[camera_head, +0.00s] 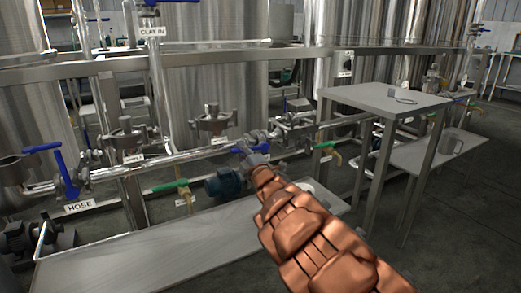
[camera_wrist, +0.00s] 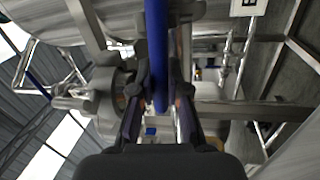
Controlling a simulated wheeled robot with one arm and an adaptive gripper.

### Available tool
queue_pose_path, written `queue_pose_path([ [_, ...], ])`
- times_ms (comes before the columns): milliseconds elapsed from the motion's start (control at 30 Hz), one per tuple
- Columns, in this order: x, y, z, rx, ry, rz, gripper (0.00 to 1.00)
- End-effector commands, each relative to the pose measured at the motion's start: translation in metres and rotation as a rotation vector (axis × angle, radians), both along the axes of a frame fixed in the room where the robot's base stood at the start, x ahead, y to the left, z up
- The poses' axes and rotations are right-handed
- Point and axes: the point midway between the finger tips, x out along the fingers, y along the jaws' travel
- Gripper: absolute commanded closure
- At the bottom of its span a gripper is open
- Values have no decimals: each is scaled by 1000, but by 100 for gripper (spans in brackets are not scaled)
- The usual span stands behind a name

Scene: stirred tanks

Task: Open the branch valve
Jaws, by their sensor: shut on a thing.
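In the wrist view my gripper (camera_wrist: 160,102) has its two dark fingers closed on either side of a blue valve lever (camera_wrist: 157,45), which runs up between them. In the head view my copper-coloured arm reaches in from the lower right. My gripper (camera_head: 255,160) is at the steel pipe line in the middle. Only a small blue bit of the lever (camera_head: 239,150) shows beside it; the rest is hidden. I cannot read a label that names this lever as the branch valve.
A blue-handled valve (camera_head: 65,172) stands at the left by a HOSE label (camera_head: 80,206). A green handle (camera_head: 170,186) sits below the pipe. A grey bench (camera_head: 150,250) lies in front.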

Motion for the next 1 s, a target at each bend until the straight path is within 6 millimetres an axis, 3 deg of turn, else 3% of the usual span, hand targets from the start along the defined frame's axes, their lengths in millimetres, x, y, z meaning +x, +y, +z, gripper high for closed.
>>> queue_pose_path([
  [200, -6, 16, -3, -27, -17, 21, 100],
  [567, -6, 18, -3, -29, -18, 23, 100],
  [600, -6, 18, -3, -29, -18, 23, 83],
  [800, -5, 16, -3, -29, -17, 20, 63],
  [1000, -5, 16, -3, -28, -17, 19, 59],
])
